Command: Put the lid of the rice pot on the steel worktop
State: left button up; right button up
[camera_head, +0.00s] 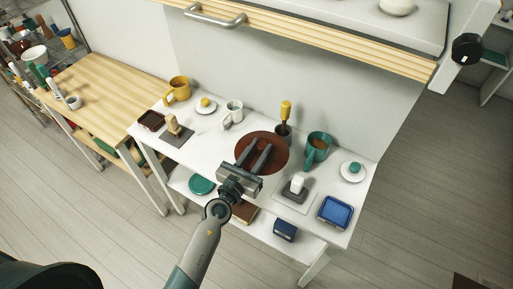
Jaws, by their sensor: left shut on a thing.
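My left gripper (257,161) reaches over the white table and is shut at a round, reddish-brown disc (279,151), which looks like the lid. The fingers cover its middle, so the part they grip is hidden. I cannot tell whether the disc rests on something or is held just above the table. No rice pot can be made out. No surface is plainly steel; the white tabletop (222,146) lies under the gripper. My right gripper is not in view.
Mugs, including a yellow one (178,88) and a teal one (318,148), stand along the back. A blue tray (335,211) and a grey stand (296,192) are at right. A wooden table (105,88) adjoins at left, mostly clear. A wood-edged shelf (330,45) is above.

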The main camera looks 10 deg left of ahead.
aim_at(238, 150)
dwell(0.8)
pick_arm(q)
jog(key=shift+a+r+b, duration=0.1)
jog(key=shift+a+b, duration=0.3)
jog(key=shift+b, duration=0.25)
jog(key=shift+m+g+h, duration=0.4)
jog(key=shift+m+h, duration=0.2)
jog(key=shift+h, duration=0.3)
jog(key=s+a+b, duration=0.1)
jog(key=b, duration=0.1)
jog(key=a+r+b, duration=0.1)
jog(key=a+b, duration=0.1)
jog(key=s+a+b, duration=0.1)
jog(key=a+b, duration=0.1)
jog(key=b, duration=0.1)
jog(key=shift+s+a+r, duration=0.1)
jog(key=shift+s+r, duration=0.1)
jog(key=shift+s, duration=0.1)
jog(key=s+a+m+h+b, duration=0.1)
jog(key=s+a+b, duration=0.4)
jog(key=s+b, duration=0.2)
jog(key=shift+r+g, duration=0.3)
jog(key=shift+r, duration=0.1)
